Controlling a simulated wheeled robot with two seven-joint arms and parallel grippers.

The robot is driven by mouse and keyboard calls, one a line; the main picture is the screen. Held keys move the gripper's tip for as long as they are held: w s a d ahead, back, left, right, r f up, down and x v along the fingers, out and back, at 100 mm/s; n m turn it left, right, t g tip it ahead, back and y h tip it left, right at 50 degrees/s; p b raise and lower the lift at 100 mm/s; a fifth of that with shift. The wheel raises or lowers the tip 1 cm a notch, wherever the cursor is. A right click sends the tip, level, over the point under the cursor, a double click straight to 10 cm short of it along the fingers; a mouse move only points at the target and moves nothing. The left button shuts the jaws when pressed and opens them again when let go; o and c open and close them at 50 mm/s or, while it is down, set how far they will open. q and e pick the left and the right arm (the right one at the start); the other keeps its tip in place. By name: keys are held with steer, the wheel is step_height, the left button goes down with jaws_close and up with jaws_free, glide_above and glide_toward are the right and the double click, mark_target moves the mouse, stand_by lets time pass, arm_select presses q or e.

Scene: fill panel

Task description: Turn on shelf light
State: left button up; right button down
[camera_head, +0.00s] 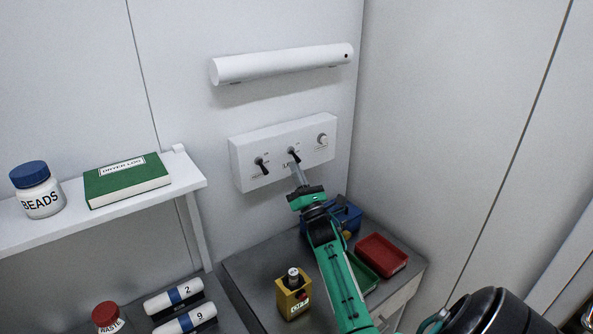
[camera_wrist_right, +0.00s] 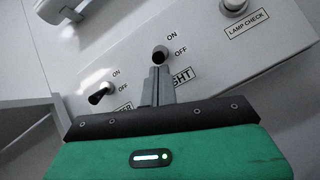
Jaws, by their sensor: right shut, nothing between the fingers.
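A white control panel (camera_head: 285,150) is on the wall, with a left toggle switch (camera_head: 261,165) and a middle toggle switch (camera_head: 293,154). In the right wrist view the middle switch (camera_wrist_right: 161,54) has ON and OFF marks and a partly hidden label ending in "GHT". My right gripper (camera_head: 296,168) is shut and empty, its tips just below the middle switch. In the right wrist view the fingertips (camera_wrist_right: 158,74) overlap the switch's lower side; I cannot tell whether they touch or which position it has. The white tube lamp (camera_head: 282,64) above looks unlit. My left gripper is not in view.
The panel also has a LAMP CHECK knob (camera_wrist_right: 233,6). Below are a red tray (camera_head: 382,255), a green tray (camera_head: 362,274), a blue box (camera_head: 346,215) and a yellow device (camera_head: 292,296). A shelf (camera_head: 187,182) at left holds a jar and a green book.

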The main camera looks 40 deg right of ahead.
steer(key=shift+s+r+g+y+p, duration=0.4)
steer(key=shift+g+p, duration=0.4)
steer(key=shift+p, duration=0.45)
steer(key=shift+r+g+p, duration=0.3)
steer(key=shift+g+p, duration=0.1)
steer(key=shift+s+r, duration=0.1)
steer(key=shift+s, duration=0.1)
steer(key=shift+s+r+b, duration=0.15)
steer(key=shift+r+b, duration=0.2)
steer(key=shift+r, duration=0.05)
steer(key=shift+s, duration=0.1)
